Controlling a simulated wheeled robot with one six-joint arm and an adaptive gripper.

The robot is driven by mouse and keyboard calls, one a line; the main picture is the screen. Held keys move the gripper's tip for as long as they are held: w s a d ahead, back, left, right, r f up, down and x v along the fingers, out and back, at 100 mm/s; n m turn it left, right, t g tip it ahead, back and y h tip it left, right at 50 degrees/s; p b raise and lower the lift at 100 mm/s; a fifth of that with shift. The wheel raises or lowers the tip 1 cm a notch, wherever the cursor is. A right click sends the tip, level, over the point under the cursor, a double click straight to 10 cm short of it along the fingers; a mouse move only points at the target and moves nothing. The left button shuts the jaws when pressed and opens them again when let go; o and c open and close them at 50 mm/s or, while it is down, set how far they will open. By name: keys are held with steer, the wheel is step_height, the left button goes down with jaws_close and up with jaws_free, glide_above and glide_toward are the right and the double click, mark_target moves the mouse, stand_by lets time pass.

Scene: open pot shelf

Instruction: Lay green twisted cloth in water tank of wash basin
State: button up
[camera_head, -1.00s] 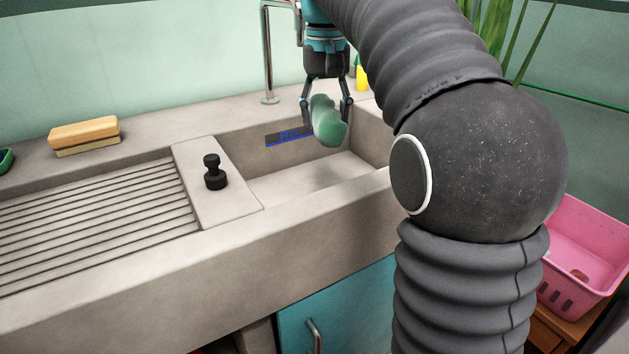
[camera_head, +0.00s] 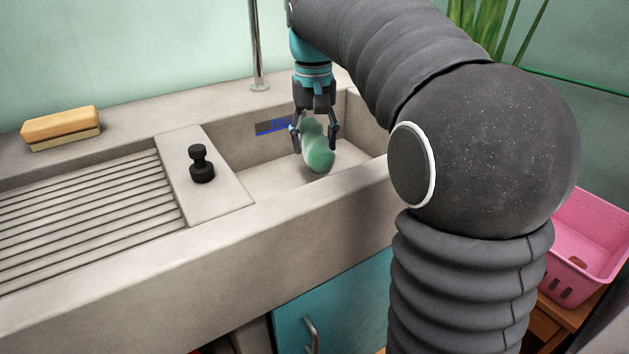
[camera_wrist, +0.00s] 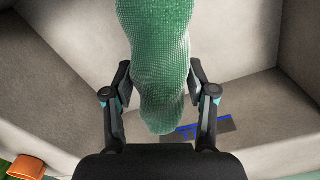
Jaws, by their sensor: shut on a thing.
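The green twisted cloth (camera_head: 318,152) is held between the fingers of my gripper (camera_head: 315,138), inside the water tank of the wash basin (camera_head: 262,184). My gripper points down and is shut on the cloth. In the wrist view the cloth (camera_wrist: 158,60) runs from the top edge down between the two fingers (camera_wrist: 160,95), with the tank's pale walls around it. The cloth's lower end is close to the tank floor; I cannot tell whether it touches.
A black knobbed object (camera_head: 201,165) stands on the ledge left of the tank. A ribbed drainboard (camera_head: 80,215) and an orange sponge (camera_head: 61,128) lie further left. A metal tap pipe (camera_head: 256,45) rises behind. A pink basket (camera_head: 585,250) is at the right.

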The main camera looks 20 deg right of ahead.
mark_target(314, 132)
steer(key=shift+f+b, duration=0.4)
steer(key=shift+f, duration=3.4)
steer(key=shift+f, duration=0.15)
steer(key=o, duration=1.3)
step_height(314, 132, up, 11)
steer(key=shift+p, duration=0.8)
steer(key=shift+a+r, duration=0.1)
steer(key=shift+r, duration=0.55)
